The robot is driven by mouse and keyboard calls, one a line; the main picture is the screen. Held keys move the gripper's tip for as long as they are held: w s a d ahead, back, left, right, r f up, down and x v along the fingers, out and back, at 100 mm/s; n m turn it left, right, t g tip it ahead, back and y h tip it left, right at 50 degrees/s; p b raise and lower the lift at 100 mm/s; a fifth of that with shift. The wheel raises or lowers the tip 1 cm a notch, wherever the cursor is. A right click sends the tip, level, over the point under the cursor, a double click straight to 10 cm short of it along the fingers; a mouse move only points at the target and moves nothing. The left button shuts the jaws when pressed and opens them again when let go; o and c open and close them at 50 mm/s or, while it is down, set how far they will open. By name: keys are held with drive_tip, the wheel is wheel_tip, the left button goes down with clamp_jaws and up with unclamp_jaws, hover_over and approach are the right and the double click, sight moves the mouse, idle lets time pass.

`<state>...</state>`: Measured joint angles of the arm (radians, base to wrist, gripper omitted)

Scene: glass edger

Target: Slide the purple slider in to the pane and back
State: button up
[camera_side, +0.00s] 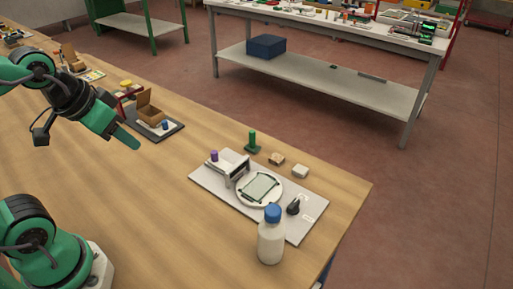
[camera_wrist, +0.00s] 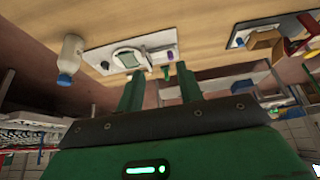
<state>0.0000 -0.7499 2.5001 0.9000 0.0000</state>
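The purple slider (camera_side: 214,156) stands at the left end of a pale grey base plate (camera_side: 210,180), beside a white block (camera_side: 232,163). The glass pane (camera_side: 260,187) lies on a round white disc (camera_side: 242,193) in the middle of the plate. In the wrist view the plate (camera_wrist: 163,36) is at the top centre, with the disc and pane (camera_wrist: 130,59) on it. A small purple patch there (camera_wrist: 148,68) looks like the slider. My gripper (camera_side: 136,143) is in the air to the left of the plate, well apart from the slider. Its fingers (camera_wrist: 159,92) are spread and empty.
A white bottle (camera_side: 271,240) with a blue cap stands at the plate's front edge. A black knob (camera_side: 293,207) is on its right end. A green peg (camera_side: 252,142) and two small blocks are behind. A cardboard box (camera_side: 149,110) sits on a dark tray near my gripper.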

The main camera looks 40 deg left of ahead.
drive_tip(key=shift+o, duration=0.4)
drive_tip(key=n+g, duration=0.4)
drive_tip(key=g, duration=0.2)
hover_over(214, 152)
wheel_tip(214, 152, down, 13)
drive_tip(key=shift+s+r, duration=0.1)
drive_tip(key=shift+r, duration=0.1)
drive_tip(key=shift+w+f+n, duration=0.2)
drive_tip(key=shift+f+n, duration=0.1)
drive_tip(key=shift+f, duration=0.1)
drive_tip(key=shift+f, duration=3.8)
